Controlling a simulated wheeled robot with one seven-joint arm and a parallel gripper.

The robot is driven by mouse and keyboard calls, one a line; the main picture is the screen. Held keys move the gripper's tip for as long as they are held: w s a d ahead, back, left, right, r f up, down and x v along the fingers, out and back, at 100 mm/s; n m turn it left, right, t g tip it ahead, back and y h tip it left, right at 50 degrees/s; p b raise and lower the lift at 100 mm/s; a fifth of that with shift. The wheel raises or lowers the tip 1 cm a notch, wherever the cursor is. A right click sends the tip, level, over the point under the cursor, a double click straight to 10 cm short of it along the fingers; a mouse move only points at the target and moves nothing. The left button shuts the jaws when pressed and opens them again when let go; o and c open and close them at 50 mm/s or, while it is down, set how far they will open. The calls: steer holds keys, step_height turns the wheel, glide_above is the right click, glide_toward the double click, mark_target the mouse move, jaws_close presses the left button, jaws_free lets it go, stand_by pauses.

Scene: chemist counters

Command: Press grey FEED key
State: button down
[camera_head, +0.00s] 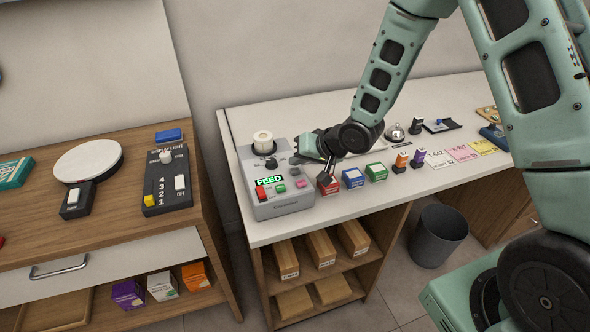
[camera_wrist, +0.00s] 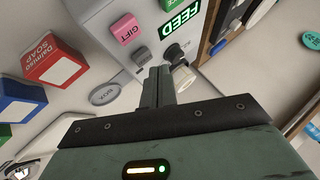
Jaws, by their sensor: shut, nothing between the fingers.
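The grey label machine (camera_head: 283,207) stands on the white counter with a green lit FEED display (camera_head: 269,181). A small grey key (camera_wrist: 141,57) shows on the machine's face in the wrist view, beside the pink GIFT key (camera_wrist: 124,27); its lettering is not readable. In the head view the grey key (camera_head: 295,160) appears small near the machine's right edge. My gripper (camera_head: 327,176) is shut and empty, with dark fingers close to the machine's right side. In the wrist view the fingertips (camera_wrist: 157,70) overlap the picture just beside the grey key; contact cannot be told.
A black knob (camera_wrist: 173,52) and a white roll (camera_head: 263,141) are on the machine. A red soap box (camera_wrist: 53,63), a blue box (camera_head: 353,177) and a green box (camera_head: 376,171) stand to its right. A wooden counter with a switch box (camera_head: 168,182) is at left.

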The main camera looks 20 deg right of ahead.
steer(key=shift+f, duration=0.1)
steer(key=shift+f, duration=0.3)
steer(key=shift+f+b, duration=0.45)
steer(key=shift+b, duration=0.1)
stand_by(0.5)
steer(key=shift+r, duration=0.1)
steer(key=shift+r+p, duration=0.75)
steer(key=shift+p, duration=0.05)
step_height(320, 180, up, 5)
steer(key=p, duration=0.4)
stand_by(0.9)
